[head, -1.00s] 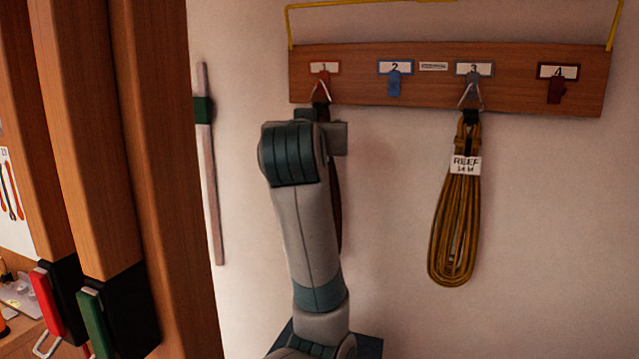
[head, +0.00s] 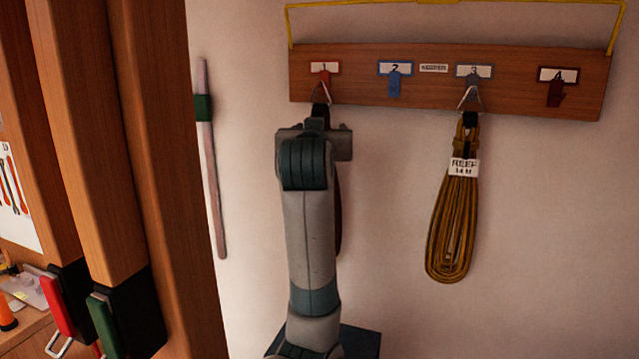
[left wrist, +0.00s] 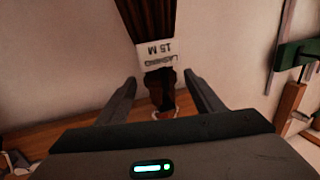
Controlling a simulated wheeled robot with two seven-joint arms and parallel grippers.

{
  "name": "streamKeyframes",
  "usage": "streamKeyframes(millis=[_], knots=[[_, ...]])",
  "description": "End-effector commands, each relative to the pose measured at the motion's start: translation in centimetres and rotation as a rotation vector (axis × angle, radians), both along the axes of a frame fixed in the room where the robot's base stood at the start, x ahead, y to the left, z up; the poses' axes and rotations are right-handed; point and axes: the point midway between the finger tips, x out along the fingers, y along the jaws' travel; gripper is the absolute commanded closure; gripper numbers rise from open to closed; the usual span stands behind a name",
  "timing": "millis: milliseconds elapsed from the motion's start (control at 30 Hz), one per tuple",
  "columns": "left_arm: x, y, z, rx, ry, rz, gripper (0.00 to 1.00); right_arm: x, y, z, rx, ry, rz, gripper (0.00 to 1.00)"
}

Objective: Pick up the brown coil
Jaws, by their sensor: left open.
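The brown coil hangs from hook 1 (head: 319,92) on the wall board. In the head view my left arm hides most of it, and only a dark brown edge (head: 338,215) shows. In the left wrist view, which is upside down, the coil's brown strands (left wrist: 148,18) carry a white label (left wrist: 158,53) reading 15 M, with a dark strap (left wrist: 161,88) beyond it. My left gripper (left wrist: 160,76) is open, its fingers on either side of the strap and label end. Contact cannot be told. In the head view the left gripper (head: 316,125) is just below hook 1. My right gripper is not in view.
A yellow-brown coil (head: 455,225) labelled REEF hangs from hook 3 (head: 470,97). Hooks 2 (head: 394,85) and 4 (head: 556,92) are empty. Wooden posts (head: 170,180) stand close on the left. The wall between the two coils is clear.

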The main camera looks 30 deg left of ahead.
Motion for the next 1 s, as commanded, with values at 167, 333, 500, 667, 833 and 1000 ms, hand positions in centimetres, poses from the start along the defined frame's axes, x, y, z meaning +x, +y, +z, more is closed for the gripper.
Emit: streamKeyframes(millis=[167, 333, 500, 667, 833, 1000], knots=[[1.4, 0.9, 0.2, 0.0, 0.001, 0.002, 0.39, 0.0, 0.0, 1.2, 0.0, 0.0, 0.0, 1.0], [1.6, 1.0, 0.1, 0.001, -0.002, 0.002, 0.39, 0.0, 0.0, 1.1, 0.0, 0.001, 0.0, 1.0], [1.6, 1.0, 0.1, 0.0, -0.001, 0.002, 0.39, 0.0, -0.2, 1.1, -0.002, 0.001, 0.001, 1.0], [1.5, 1.0, 0.1, 0.0, -0.001, 0.002, 0.39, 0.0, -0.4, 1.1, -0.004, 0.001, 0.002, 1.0], [1.5, 1.0, 0.1, 0.0, -0.001, 0.002, 0.72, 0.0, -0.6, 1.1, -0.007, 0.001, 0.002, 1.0], [1.5, 1.0, 0.1, 0.0, -0.001, 0.002, 1.0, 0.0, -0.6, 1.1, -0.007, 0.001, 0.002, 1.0]])
